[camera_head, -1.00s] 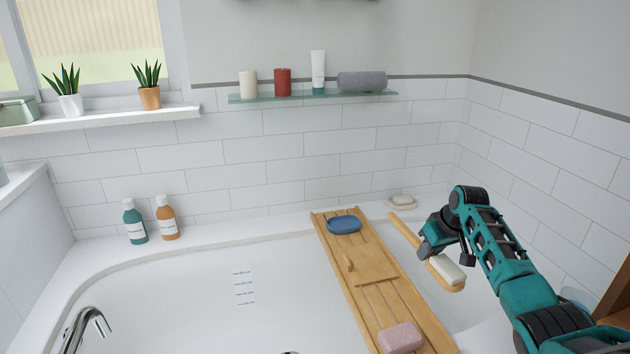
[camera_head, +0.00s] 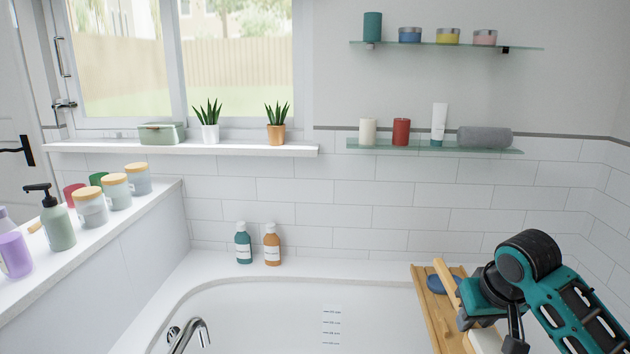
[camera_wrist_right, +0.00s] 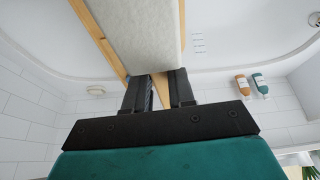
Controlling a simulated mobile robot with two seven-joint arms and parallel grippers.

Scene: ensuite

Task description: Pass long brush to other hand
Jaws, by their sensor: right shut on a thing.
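The long brush (camera_head: 446,285) has a wooden handle and a pale bristle head, which shows at the bottom edge of the head view. My right gripper (camera_head: 466,317) is shut on its handle, above the wooden bath board. In the right wrist view the fingers (camera_wrist_right: 160,92) close on the wooden handle, and the wide pale bristle block (camera_wrist_right: 143,35) fills the top middle. Part of the handle is hidden behind the fingers. My left gripper is in neither view.
The wooden bath board (camera_head: 431,318) lies across the white bathtub (camera_head: 260,310), with a blue soap dish (camera_head: 436,285) on it. A chrome tap (camera_head: 197,330) is at lower left. Bottles (camera_head: 243,245) stand on the tub rim. A left ledge (camera_head: 130,205) holds jars and a pump bottle.

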